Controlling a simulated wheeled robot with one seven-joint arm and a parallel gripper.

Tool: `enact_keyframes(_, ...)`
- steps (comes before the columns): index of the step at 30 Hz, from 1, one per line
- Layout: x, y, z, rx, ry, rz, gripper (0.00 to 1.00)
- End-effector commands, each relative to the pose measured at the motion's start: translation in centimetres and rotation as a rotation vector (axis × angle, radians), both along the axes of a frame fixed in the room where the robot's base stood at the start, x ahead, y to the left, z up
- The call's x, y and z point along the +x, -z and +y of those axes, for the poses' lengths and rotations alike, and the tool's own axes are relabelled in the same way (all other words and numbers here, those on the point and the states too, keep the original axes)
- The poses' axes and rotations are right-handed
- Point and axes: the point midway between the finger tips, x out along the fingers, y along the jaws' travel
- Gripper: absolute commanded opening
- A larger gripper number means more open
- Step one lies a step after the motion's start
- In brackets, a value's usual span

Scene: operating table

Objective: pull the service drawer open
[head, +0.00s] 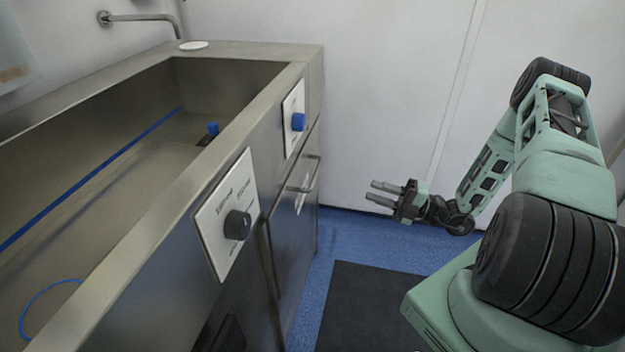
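The service drawer's steel front (286,246) is on the side of the steel table, below the control panels, seen at a steep angle. It looks flush or nearly flush with the cabinet, and no drawer interior shows. A bar handle (314,177) stands out from its upper part, with a small white label beside it. My gripper (373,191) is to the right of the handle with its two grey fingers pointing left towards the cabinet. The fingers are parted with nothing between them. A clear gap separates them from the handle.
The steel table (293,72) has a deep basin with blue lines in it. Control panels carry a black knob (237,225) and a blue knob (298,121). A dark mat (365,305) lies on the blue floor. A white wall stands behind; the floor beside the drawer is clear.

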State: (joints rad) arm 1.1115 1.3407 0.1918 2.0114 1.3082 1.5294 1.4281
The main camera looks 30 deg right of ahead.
Motion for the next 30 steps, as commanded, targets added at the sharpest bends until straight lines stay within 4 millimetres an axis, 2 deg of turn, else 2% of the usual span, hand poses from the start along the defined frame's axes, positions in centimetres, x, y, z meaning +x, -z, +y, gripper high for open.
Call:
enact_keyframes(21,9.6,-2.7,9.8,-0.005,-0.009,-0.003,0.28)
enact_keyframes(30,11.4,-3.3,11.5,-0.004,-0.006,-0.003,0.28)
